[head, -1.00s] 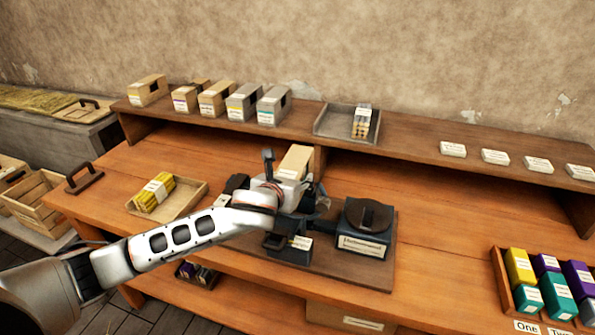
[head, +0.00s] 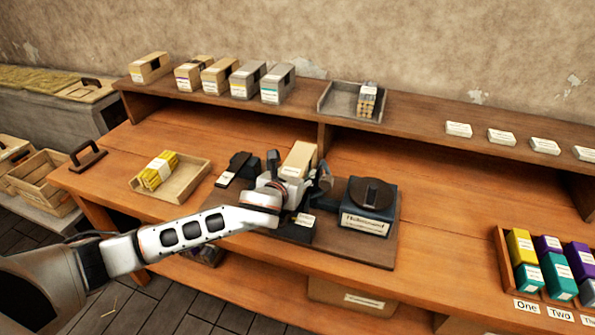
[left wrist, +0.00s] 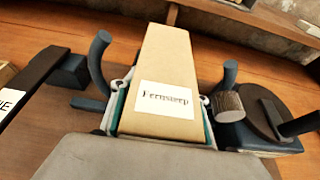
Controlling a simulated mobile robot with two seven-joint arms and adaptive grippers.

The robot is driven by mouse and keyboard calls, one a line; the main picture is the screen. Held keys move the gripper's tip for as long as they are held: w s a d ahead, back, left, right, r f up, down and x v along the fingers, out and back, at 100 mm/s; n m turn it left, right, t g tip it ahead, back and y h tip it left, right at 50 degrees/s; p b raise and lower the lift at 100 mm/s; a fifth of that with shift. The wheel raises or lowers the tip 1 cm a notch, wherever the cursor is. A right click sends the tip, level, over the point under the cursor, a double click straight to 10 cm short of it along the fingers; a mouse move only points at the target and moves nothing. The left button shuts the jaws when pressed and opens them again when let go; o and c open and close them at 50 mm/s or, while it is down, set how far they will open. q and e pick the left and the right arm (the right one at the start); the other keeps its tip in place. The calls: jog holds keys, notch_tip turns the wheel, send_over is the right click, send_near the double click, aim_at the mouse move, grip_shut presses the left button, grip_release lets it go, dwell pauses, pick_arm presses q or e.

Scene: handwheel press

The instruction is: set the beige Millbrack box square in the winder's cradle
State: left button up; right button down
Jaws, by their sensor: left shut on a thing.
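A beige box (head: 300,157) with a white label is at the winder on the bench. The left wrist view shows the box (left wrist: 165,65) close up; its label seems to read "Fernstepp", though the print is blurred. My left gripper (head: 277,186) is shut on the box's near end. In the left wrist view, dark curved posts (left wrist: 100,62) stand on both sides of the box, in the cradle area. I cannot tell whether the box rests on the cradle floor. The winder's dark drum housing (head: 366,222) stands to the right. My right gripper is not in view.
The winder's base board (head: 385,258) lies on the wooden bench. A tray with a yellow bundle (head: 160,172) is to the left. Several beige and grey boxes (head: 221,76) and a grey tray (head: 335,108) stand on the shelf. Coloured boxes (head: 520,244) fill a crate at right.

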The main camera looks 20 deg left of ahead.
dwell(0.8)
pick_arm(q)
jog(key=shift+p, duration=0.45)
jog(key=o, duration=1.2)
jog(key=shift+o, duration=0.2)
jog(key=shift+f, duration=0.15)
jog(key=shift+s, duration=0.1)
jog(key=v, duration=1.2)
